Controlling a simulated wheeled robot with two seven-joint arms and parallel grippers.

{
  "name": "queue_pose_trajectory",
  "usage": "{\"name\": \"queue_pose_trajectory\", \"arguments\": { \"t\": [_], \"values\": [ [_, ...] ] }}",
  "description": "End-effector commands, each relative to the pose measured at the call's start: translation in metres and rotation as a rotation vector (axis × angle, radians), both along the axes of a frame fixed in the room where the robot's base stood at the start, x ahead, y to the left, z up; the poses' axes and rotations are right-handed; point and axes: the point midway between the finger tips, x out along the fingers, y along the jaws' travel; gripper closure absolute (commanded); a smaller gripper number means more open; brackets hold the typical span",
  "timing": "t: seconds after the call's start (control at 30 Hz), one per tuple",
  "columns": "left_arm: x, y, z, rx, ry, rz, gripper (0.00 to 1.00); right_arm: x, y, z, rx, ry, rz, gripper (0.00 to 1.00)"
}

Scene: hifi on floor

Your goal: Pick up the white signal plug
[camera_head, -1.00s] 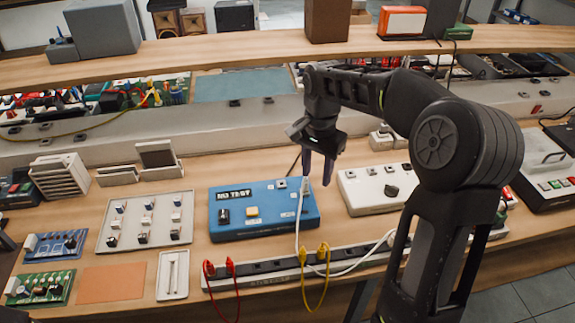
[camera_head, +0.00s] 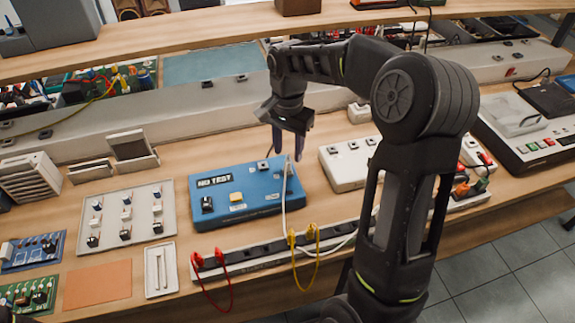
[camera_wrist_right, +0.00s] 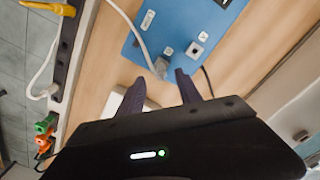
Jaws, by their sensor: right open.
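The white signal plug (camera_wrist_right: 160,67) sits at the edge of the blue test box (camera_wrist_right: 190,22) in the right wrist view, with a white cable running from it. In the head view the plug is small and partly behind my fingers, at the right end of the blue box (camera_head: 240,199), which is marked "NO TEST". My right gripper (camera_head: 287,153) is open and points down just above that end. In the wrist view my right gripper (camera_wrist_right: 159,77) has its two fingertips on either side of the plug, apart from each other. My left gripper is not in view.
A white box (camera_head: 345,170) stands right of the blue box. A socket strip (camera_head: 262,254) with red and yellow leads lies in front. A tray of small parts (camera_head: 108,225) and an orange mat (camera_head: 98,284) lie left. A raised ledge (camera_head: 180,103) runs behind.

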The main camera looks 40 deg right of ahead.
Motion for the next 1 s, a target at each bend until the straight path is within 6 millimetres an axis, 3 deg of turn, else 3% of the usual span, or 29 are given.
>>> {"name": "queue_pose_trajectory", "arguments": {
  "t": [0.23,0.6,1.0],
  "values": [
    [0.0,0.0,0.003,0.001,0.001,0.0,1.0,0.0,0.0,-0.005,0.001,0.004,0.0,0.58],
    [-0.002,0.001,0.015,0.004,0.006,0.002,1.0,0.002,0.0,-0.05,0.0,0.001,0.0,0.58],
    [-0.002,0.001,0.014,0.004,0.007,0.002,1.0,0.002,0.0,-0.052,0.0,0.0,0.0,0.58]
  ]
}}
